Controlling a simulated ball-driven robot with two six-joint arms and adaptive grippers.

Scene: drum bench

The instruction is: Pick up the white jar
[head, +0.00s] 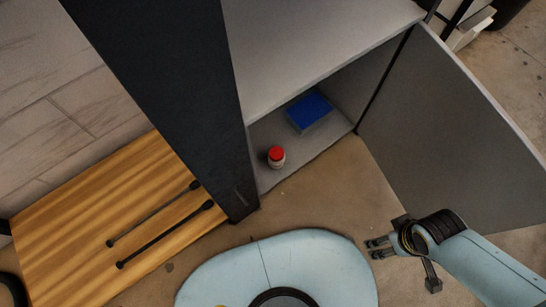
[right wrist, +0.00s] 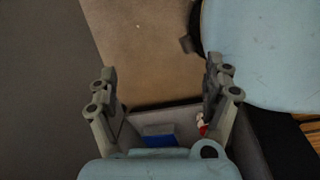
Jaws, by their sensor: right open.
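The white jar (head: 277,164) has a red lid and stands upright on the floor of the open grey cabinet, near its front edge. In the right wrist view the jar (right wrist: 201,121) shows small beside the right-hand finger, which hides part of it. My right gripper (head: 371,248) is open and empty, outside the cabinet, to the right of the jar and nearer to me. Its two spread fingers (right wrist: 161,75) also show in the right wrist view, with nothing between them at the tips. My left gripper is not in view.
A blue box (head: 309,112) lies deeper in the cabinet, behind and right of the jar. The cabinet door (head: 450,130) stands open to the right. A dark panel (head: 165,90) borders the cabinet's left. A wooden surface with two black handles (head: 110,225) is at left. Brown floor is clear before the opening.

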